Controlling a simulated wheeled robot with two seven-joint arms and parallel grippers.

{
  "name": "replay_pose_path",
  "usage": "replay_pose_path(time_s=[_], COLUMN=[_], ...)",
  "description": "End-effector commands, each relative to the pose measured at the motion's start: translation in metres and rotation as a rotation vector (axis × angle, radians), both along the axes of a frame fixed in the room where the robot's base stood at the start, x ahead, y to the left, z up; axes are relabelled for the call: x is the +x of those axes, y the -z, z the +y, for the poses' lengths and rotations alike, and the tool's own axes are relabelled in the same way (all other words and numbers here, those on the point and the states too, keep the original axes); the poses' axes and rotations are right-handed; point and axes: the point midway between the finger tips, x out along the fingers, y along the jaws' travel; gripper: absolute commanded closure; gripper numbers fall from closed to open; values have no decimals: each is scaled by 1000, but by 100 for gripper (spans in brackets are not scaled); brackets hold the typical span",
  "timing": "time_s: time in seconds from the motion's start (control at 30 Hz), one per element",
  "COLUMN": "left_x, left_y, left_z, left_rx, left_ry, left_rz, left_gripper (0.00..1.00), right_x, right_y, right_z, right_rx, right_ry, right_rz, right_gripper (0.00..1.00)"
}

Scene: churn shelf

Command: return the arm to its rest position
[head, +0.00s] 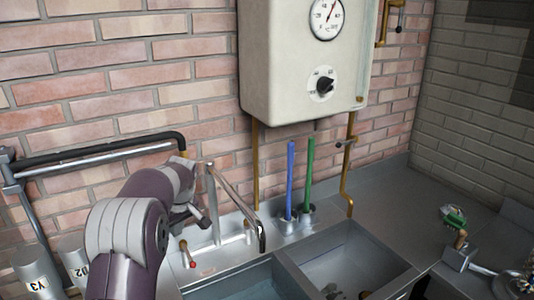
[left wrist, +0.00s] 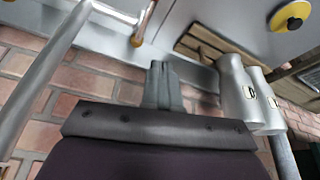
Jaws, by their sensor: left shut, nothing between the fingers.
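My left arm (head: 130,228), purple and grey, rises from the lower left in the head view and bends in front of the sink's back edge. My right gripper is in neither view.
A tap (head: 215,205) stands right beside my left arm, over a sink with water (head: 245,285). A boiler (head: 300,60) hangs above. Blue (head: 290,175) and green (head: 309,170) handles stand upright behind the sink. Metal cylinders (head: 38,272) are at lower left.

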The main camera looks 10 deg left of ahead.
Motion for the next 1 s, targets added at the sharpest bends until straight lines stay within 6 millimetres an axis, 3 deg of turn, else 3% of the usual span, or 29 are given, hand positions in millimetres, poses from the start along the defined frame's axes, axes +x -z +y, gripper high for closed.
replay_pose_path(time_s=[0.07, 0.17, 0.27, 0.4, 0.5, 0.6, 0.73, 1.0], left_x=[5, -23, -71, -162, -223, -262, -264, -265], left_y=[5, 43, 64, 81, 86, 85, 75, 76], left_z=[-3, -25, -65, -122, -150, -164, -173, -173], left_rx=[10, -21, -58, -101, -121, -136, -116, -119], left_ry=[104, 331, 561, 827, 934, 966, 1004, 1003], left_rz=[2, 85, 141, 195, 219, 233, 204, 209], left_gripper=[100, 100, 100, 100, 100, 100, 100, 100], right_x=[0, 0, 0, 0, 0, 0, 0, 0], right_y=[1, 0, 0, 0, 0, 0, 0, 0], right_z=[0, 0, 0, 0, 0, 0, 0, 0], right_rx=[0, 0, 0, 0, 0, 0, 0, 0], right_ry=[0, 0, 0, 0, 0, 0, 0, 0], right_rz=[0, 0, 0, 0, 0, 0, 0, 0], right_gripper=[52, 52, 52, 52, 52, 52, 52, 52])
